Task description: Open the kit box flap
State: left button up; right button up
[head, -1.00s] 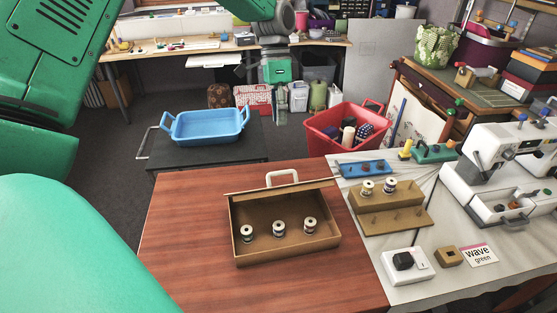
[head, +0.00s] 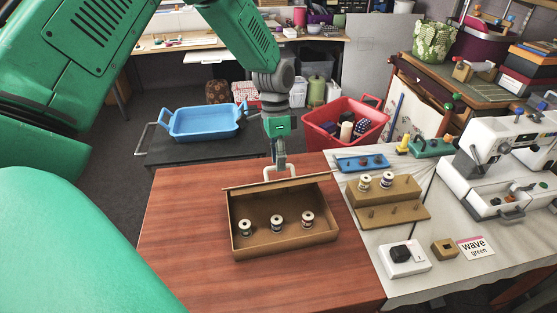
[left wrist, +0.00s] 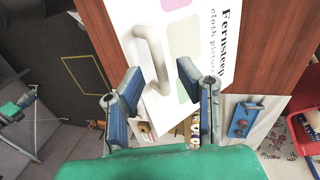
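The brown kit box (head: 240,250) stands on the red-brown wooden table, its inside visible with three thread spools (head: 277,223) in it. Its flap (head: 280,184) shows nearly edge-on along the back top, with the pale handle (head: 294,168) beyond it. In the left wrist view the flap's white printed face (left wrist: 205,40) and the handle (left wrist: 153,55) show. My left gripper (head: 280,163) points down at the handle. In the left wrist view its blue fingers (left wrist: 160,82) are apart, with the handle between or just beyond them; contact cannot be told. My right gripper is not in view.
At right, a brown spool stand (head: 385,190), a blue peg tray (head: 362,163) and a white sewing machine (head: 495,150) stand on a light cloth. Behind are a blue tub (head: 203,122) and a red basket (head: 345,125). The table's front left is clear.

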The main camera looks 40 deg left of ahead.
pick_arm(q)
jog(key=shift+d+f, duration=0.2)
jog(key=shift+f, duration=0.05)
jog(key=shift+a, duration=0.2)
jog(key=shift+s+a+f, duration=0.1)
jog(key=shift+a+f, duration=0.05)
jog(key=shift+a, duration=0.2)
grip_shut()
jog(key=shift+d, duration=0.1)
